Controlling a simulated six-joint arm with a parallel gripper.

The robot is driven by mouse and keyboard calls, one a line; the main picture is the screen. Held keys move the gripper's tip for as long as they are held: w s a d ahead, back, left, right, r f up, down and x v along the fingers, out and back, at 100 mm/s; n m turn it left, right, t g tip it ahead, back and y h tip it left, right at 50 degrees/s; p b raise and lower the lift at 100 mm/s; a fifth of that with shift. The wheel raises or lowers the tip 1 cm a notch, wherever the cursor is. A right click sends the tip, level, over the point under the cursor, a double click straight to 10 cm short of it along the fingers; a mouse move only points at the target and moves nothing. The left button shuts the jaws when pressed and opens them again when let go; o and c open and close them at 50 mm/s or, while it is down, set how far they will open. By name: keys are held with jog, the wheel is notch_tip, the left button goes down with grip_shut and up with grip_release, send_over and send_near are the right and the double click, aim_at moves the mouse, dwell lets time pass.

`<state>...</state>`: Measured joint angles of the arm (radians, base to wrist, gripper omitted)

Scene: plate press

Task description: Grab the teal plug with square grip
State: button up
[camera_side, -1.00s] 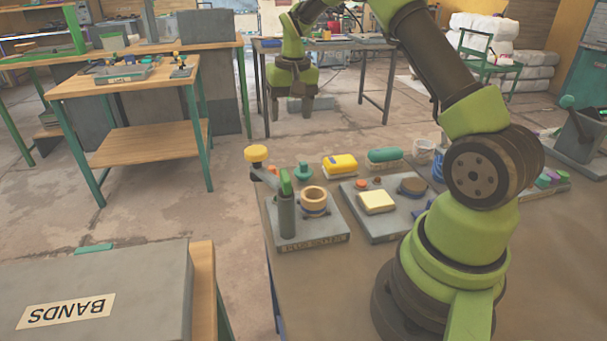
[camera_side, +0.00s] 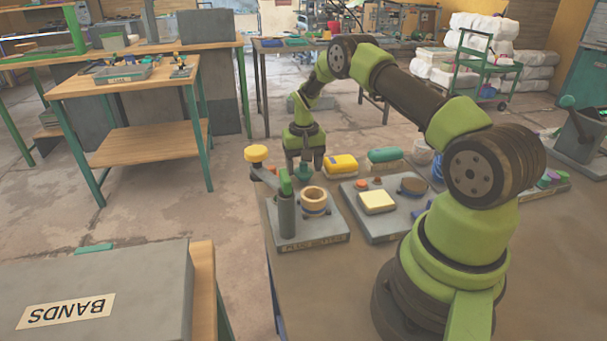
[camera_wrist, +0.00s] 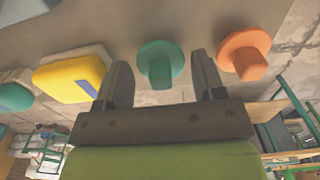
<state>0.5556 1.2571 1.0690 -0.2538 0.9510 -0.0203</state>
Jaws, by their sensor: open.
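The teal plug (camera_side: 303,174) stands on the table behind the plate press, under my gripper (camera_side: 305,160) in the side view. In the wrist view the teal plug (camera_wrist: 160,66) shows a round disc with a squarish grip pointing toward the gripper. It lies between the two fingers of my gripper (camera_wrist: 160,60), with a gap on each side. The fingers are open and hold nothing. In the side view the fingers partly hide the plug's upper part.
An orange plug (camera_wrist: 243,53) is close outside the right finger in the wrist view. A yellow block (camera_side: 341,165) and a teal-topped brush-like block (camera_side: 385,157) stand to the right. The press (camera_side: 287,217), with a tan ring (camera_side: 313,198), is in front.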

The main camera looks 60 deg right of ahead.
jog(key=shift+f, duration=0.55)
jog(key=c, duration=0.6)
jog(key=shift+c, duration=0.2)
jog(key=shift+r, duration=0.15)
